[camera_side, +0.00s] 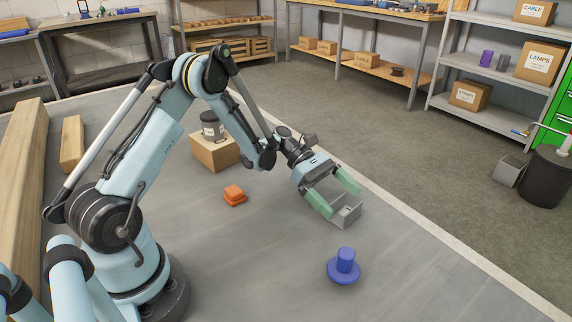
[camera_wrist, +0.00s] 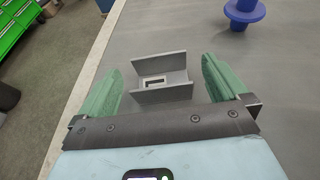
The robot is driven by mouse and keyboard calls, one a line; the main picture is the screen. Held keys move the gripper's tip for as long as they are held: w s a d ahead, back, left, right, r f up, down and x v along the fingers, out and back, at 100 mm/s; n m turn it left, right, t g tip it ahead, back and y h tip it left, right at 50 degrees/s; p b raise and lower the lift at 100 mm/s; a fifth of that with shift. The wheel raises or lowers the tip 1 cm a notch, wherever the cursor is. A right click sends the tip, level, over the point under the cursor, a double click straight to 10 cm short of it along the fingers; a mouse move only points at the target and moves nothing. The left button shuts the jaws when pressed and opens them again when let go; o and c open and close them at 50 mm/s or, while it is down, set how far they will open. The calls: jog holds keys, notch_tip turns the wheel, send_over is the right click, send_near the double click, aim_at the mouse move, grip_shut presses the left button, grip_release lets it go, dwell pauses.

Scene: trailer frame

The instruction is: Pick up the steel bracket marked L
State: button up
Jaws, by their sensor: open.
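A grey steel bracket (camera_side: 347,216) with raised sides rests on the grey work surface (camera_side: 270,270). In the wrist view the bracket (camera_wrist: 176,65) lies between my gripper's green fingers, with a gap on each side. A small light rectangle with a dark part shows in its middle; I cannot read a letter on it. My gripper (camera_side: 342,203) is open and empty, close to the bracket and partly hiding it in the side view. In the wrist view my gripper (camera_wrist: 162,66) has its fingers spread wider than the bracket.
A blue flanged piece (camera_side: 345,265) stands on the surface nearer the side camera. An orange block (camera_side: 234,194) lies to the left. The surface's pale edge (camera_side: 420,217) runs just beyond the bracket.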

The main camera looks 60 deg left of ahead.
aim_at(353, 209)
jog(key=shift+x, duration=1.85)
jog(key=shift+w+r, duration=0.1)
jog(key=shift+r, duration=0.05)
jog(key=c, duration=1.2)
